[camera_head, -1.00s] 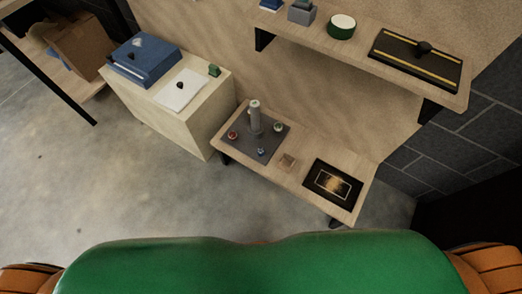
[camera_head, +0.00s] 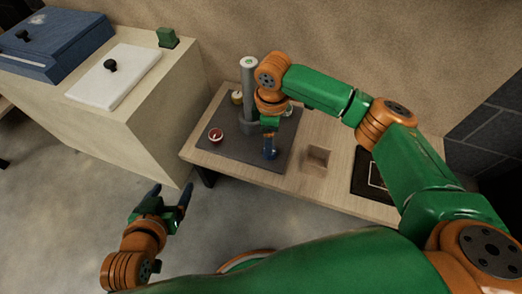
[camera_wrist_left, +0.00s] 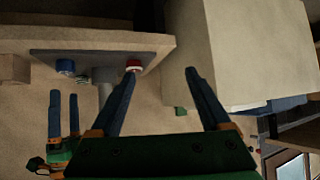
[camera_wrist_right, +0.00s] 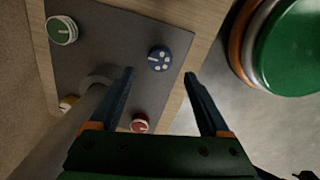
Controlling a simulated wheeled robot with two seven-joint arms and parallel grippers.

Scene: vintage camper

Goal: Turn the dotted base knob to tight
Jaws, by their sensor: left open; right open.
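The dotted base knob is blue with white dots on top. It sits on the dark grey base plate (camera_head: 229,107) and shows in the right wrist view (camera_wrist_right: 158,58), between and slightly beyond my right fingertips. My right gripper (camera_head: 269,154) is open above the front of the plate; its fingers hide the dotted knob in the head view. I cannot tell whether they touch it. The blue knob's side also shows in the left wrist view (camera_wrist_left: 65,66). My left gripper (camera_head: 170,190) is open and empty, below and left of the bench, over the floor.
A grey upright post (camera_head: 248,92) rises from the plate. A wooden block (camera_head: 318,158) lies right of the plate. A pale cabinet (camera_head: 150,115) stands left.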

